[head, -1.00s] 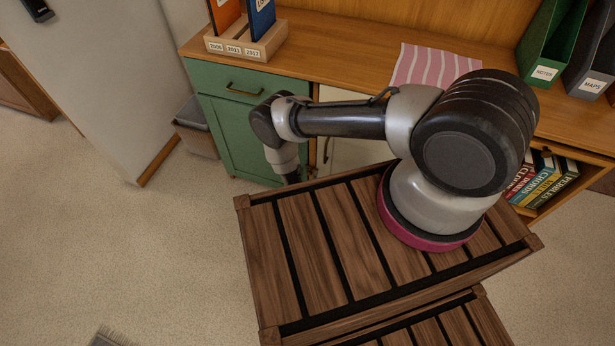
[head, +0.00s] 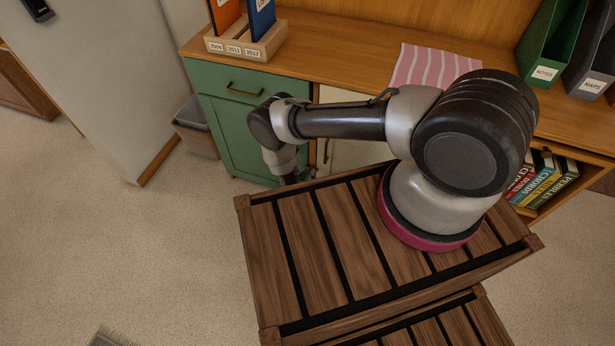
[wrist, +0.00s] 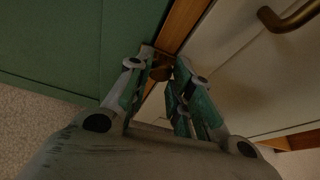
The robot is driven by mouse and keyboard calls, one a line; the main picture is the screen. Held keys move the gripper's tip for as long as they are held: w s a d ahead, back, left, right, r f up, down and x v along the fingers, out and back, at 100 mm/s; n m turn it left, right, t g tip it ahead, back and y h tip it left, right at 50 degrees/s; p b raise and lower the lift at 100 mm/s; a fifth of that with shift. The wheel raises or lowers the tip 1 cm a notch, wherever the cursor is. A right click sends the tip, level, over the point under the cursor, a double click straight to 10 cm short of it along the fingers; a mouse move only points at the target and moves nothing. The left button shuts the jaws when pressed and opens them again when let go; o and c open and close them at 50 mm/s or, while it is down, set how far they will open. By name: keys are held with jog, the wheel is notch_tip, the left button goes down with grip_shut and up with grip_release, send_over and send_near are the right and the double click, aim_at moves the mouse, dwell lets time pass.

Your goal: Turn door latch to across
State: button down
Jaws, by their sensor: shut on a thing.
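The door latch (wrist: 161,73) is a small brown piece on the wooden strip between the green cabinet front (wrist: 75,45) and the cream door (wrist: 245,70). My gripper (wrist: 158,66) has its fingers either side of the latch and is shut on it. The fingers hide much of the latch, so I cannot tell its exact angle. In the head view my gripper is low in front of the cabinet, mostly hidden behind my arm. The cream door (head: 345,150) shows there in part; the latch does not.
A brass handle (wrist: 290,16) stands out from the cream door, right of my gripper. The green cabinet (head: 232,125) has a drawer above its door. A grey bin (head: 195,128) stands at its left. Open carpet (head: 130,240) lies at the left.

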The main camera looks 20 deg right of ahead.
jog(key=c, duration=1.3)
grip_release()
jog(key=shift+o, duration=0.2)
jog(key=v, duration=1.2)
